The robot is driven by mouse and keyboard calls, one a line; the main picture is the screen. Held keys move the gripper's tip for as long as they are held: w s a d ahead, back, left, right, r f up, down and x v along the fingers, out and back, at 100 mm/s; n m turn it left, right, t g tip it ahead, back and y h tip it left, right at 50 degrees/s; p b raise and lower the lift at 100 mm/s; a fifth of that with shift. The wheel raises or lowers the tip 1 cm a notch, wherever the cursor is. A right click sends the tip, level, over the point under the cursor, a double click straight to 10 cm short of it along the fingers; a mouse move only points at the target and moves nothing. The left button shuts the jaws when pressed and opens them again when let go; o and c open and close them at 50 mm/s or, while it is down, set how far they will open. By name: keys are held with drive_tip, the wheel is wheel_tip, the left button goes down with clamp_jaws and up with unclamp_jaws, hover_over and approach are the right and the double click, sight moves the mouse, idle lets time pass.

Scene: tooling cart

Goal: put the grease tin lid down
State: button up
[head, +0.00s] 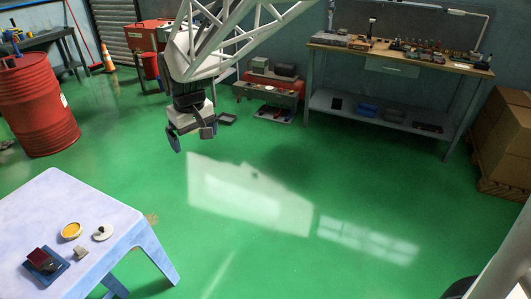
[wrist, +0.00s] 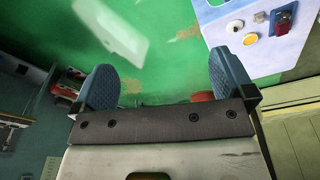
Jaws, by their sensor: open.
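My gripper (head: 191,137) hangs in the air over the green floor, up and to the right of the pale table (head: 60,206). Its two blue fingers are wide apart and nothing is between them in the wrist view (wrist: 160,75). On the table lie a yellow-orange round piece (head: 71,230) and a pale disc with a dark centre (head: 103,232). Both also show at the upper right of the wrist view, the yellow piece (wrist: 250,38) and the pale disc (wrist: 235,26). I cannot tell for sure which is the grease tin lid. Both are well apart from my gripper.
A dark red block on a blue base (head: 45,262) and a small greyish piece (head: 80,252) share the table. A red drum (head: 38,104) stands behind it. A workbench (head: 400,58) and a low red cart (head: 270,92) stand at the back. The middle floor is clear.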

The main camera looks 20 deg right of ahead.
drive_tip(key=s+d+m, duration=0.1)
drive_tip(key=s+d, duration=0.3)
drive_tip(key=s, duration=0.5)
drive_tip(key=s+d+m, duration=0.2)
drive_tip(key=s+d, duration=0.3)
drive_tip(key=s, duration=0.4)
drive_tip(key=s+d+m+t, duration=0.1)
drive_tip(key=s+d, duration=0.4)
drive_tip(key=s, duration=0.4)
drive_tip(key=shift+s+m+h, duration=0.3)
drive_tip(key=shift+s, duration=0.1)
